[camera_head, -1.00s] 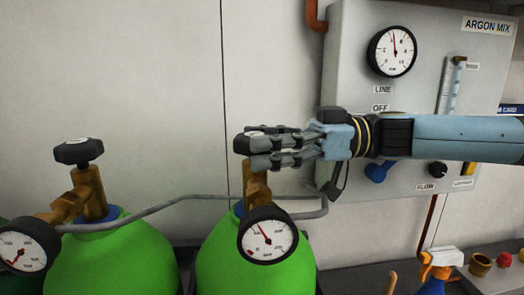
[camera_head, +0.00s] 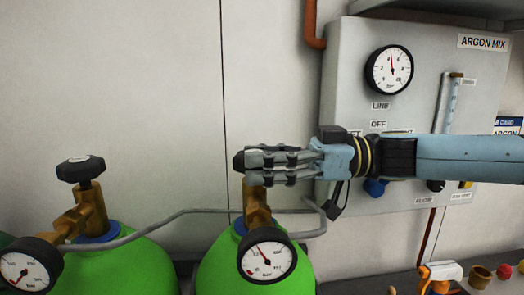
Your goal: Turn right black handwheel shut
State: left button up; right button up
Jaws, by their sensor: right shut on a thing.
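The right black handwheel (camera_head: 239,161) tops the brass valve (camera_head: 256,205) of the right green cylinder (camera_head: 222,268). My right gripper (camera_head: 262,165) comes in from the right, its fingers shut around the handwheel and hiding most of it. Only the handwheel's left edge shows clearly. The pressure gauge (camera_head: 267,256) below it has a red needle pointing to the upper left. The left black handwheel (camera_head: 81,168) sits free on the left cylinder's brass valve (camera_head: 92,208). My left gripper is not in view.
A grey hose (camera_head: 170,218) runs between the two valves. The grey ARGON MIX panel (camera_head: 350,100) with a gauge (camera_head: 389,69) and a blue knob (camera_head: 375,187) stands behind my right arm. An orange-and-white spray bottle (camera_head: 440,273) is at lower right. The wall at upper left is clear.

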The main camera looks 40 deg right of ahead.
jog(key=m+t+h+p, duration=0.2)
jog(key=p, duration=0.1)
jog(key=shift+s+a+r+t, duration=0.15)
jog(key=shift+r+t, duration=0.1)
jog(key=shift+t, duration=0.15)
jog(key=shift+f+m+t+h+p, duration=0.1)
jog(key=shift+m+t+h+p, duration=0.75)
jog(key=shift+h, duration=0.25)
jog(key=m+t+h, duration=0.1)
jog(key=m+h, duration=0.1)
jog(key=h, duration=0.1)
jog(key=shift+s+a+f+m+t, duration=0.1)
jog(key=shift+a+f+m+t, duration=0.05)
jog(key=shift+m+t, duration=0.15)
jog(key=shift+m+t+h+b, duration=0.75)
jog(key=shift+m+h+b, duration=0.35)
jog(key=shift+h, duration=0.8)
jog(key=o, duration=1.2)
